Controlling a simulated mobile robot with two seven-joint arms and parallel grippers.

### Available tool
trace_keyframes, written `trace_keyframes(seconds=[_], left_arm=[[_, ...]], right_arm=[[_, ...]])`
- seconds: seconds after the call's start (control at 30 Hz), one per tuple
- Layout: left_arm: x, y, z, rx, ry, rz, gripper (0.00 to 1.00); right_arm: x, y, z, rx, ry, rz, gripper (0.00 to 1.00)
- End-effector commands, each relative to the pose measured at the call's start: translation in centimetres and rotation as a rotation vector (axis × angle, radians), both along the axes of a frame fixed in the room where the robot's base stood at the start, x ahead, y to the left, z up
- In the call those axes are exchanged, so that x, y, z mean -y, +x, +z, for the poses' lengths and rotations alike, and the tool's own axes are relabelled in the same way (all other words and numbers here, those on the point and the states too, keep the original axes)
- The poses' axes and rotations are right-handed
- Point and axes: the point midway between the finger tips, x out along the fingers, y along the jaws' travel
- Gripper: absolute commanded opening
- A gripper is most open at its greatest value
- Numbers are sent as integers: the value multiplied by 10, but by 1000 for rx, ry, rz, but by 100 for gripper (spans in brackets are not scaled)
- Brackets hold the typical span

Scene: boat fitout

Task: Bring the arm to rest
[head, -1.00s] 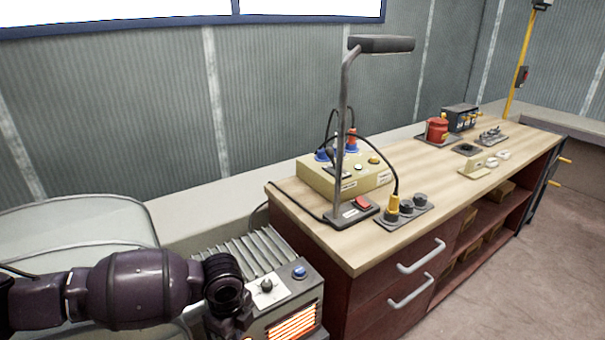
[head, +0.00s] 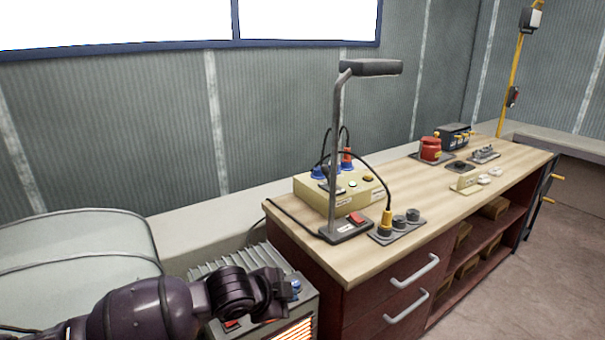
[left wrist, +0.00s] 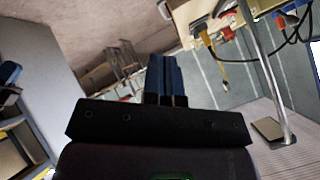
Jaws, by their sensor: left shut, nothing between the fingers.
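My left arm (head: 160,310) comes in from the lower left in the head view, and its wrist end is in front of a grey heater. The left gripper's blue fingers show in the left wrist view (left wrist: 165,65), pressed together with nothing between them. In the head view I cannot make out the fingertips. The gripper touches nothing that I can see in the left wrist view. My right gripper is in neither view.
The heater (head: 305,313) with a glowing orange grille stands beside the wooden-topped workbench (head: 395,262). A desk lamp (head: 336,150), a beige control box (head: 357,203) and a red device (head: 430,149) stand on the bench. Floor at right (head: 560,270) is clear.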

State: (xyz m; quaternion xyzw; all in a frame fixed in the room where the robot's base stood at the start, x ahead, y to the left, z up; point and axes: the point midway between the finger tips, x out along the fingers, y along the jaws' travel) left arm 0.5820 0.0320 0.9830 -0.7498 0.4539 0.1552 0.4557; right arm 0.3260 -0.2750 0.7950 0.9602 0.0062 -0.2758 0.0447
Motion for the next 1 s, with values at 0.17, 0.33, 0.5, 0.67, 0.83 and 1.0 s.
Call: trace_keyframes(seconds=[0.17,0.33,0.5,0.67,0.83,1.0], left_arm=[[10,-4,16,50,-252,93,0],[-4,-10,22,87,-470,217,0],[-36,-19,14,114,-623,360,0],[-78,-35,-7,133,-709,507,0],[-128,-63,-41,140,-737,675,0],[-179,-106,-85,117,-711,850,0]], right_arm=[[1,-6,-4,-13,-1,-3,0],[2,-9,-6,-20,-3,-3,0],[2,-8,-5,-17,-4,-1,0],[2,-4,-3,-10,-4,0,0],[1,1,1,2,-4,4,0],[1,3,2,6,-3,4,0]])
